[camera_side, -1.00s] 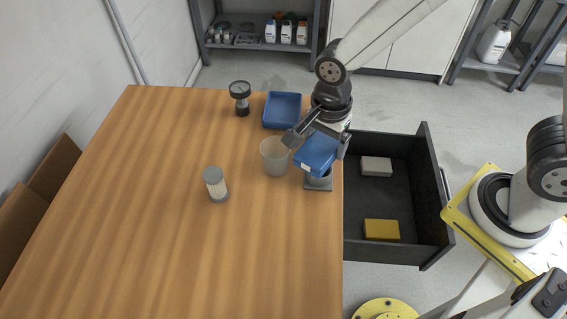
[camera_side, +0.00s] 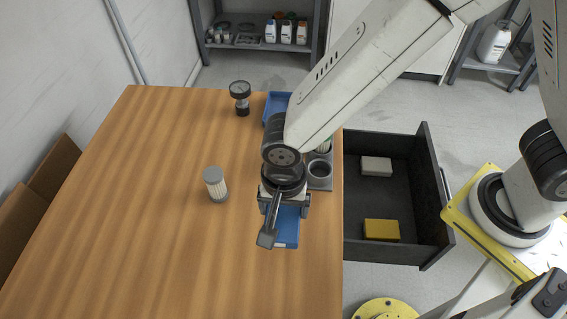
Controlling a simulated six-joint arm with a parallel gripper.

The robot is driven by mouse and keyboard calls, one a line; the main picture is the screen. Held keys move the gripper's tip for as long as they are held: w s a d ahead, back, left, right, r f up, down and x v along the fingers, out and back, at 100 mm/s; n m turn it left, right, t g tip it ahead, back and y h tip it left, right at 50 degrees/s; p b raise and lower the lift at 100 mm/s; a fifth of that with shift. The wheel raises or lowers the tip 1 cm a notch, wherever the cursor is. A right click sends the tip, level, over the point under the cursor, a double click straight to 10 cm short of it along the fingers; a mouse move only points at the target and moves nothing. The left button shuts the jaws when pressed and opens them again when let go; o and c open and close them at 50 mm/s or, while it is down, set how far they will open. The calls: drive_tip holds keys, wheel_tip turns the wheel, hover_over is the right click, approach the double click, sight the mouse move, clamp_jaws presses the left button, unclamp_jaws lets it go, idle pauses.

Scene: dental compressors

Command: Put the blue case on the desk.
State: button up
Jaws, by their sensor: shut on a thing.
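The blue case (camera_side: 287,229) is under my gripper (camera_side: 285,212), near the right side of the wooden desk (camera_side: 150,240). My gripper is shut on the case, and the gripper and wrist hide much of it. The case is at or just above the desk top; I cannot tell if it touches.
A grey-capped filter (camera_side: 215,184) stands left of my gripper. A grey holder (camera_side: 319,173) is by the right edge. The open drawer (camera_side: 393,205) holds a yellow box (camera_side: 381,230) and a grey box (camera_side: 376,166).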

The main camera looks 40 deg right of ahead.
sight(283, 222)
drive_tip(key=shift+f, duration=0.8)
drive_tip(key=shift+f, duration=2.2)
drive_tip(key=shift+f, duration=1.75)
drive_tip(key=shift+f, duration=0.15)
drive_tip(key=o, duration=1)
drive_tip(key=shift+c, duration=0.2)
drive_tip(key=shift+r, duration=0.2)
